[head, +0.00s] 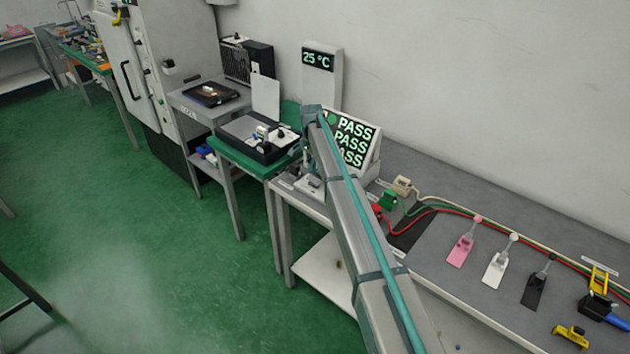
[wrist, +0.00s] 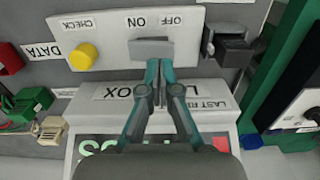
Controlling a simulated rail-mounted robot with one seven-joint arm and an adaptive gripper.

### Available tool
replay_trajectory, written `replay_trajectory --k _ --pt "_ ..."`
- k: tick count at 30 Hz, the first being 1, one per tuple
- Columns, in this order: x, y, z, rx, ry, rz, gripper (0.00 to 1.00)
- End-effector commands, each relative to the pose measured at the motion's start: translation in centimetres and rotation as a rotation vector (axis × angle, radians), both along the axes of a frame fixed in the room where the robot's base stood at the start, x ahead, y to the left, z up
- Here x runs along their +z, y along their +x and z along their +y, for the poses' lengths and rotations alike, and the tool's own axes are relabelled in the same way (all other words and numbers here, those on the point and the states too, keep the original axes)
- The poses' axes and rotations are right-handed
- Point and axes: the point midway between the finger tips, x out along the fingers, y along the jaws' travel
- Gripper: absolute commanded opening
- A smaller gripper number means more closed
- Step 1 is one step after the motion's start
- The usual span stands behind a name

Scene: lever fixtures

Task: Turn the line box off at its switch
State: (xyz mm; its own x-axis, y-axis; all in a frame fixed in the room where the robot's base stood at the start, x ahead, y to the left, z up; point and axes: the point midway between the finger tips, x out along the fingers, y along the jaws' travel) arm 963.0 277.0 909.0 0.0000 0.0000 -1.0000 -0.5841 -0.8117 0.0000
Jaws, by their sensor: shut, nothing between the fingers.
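The wrist view shows the line box upside down, with a pale panel (wrist: 115,45) and a partly covered label (wrist: 122,92) ending in "OX". Its grey switch (wrist: 150,46) sits beside the ON and OFF labels; which position it is in I cannot tell. My gripper (wrist: 153,66) is shut and empty, its fingertips right at the switch's edge; whether they touch is unclear. In the head view the line box's PASS screen (head: 357,140) shows behind my arm, which hides part of the box.
A yellow button (wrist: 83,56) marked CHECK is on the same panel. A black fitting (wrist: 232,45) stands close on the other side. Red (wrist: 8,60) and green (wrist: 28,104) connectors lie beyond the panel.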

Motion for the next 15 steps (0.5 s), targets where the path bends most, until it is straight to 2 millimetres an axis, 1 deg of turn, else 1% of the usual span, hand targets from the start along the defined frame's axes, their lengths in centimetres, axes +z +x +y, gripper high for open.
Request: replay_trajectory --k 15 --pt "-0.52 0.0 0.0 0.0 0.0 0.0 0.0"
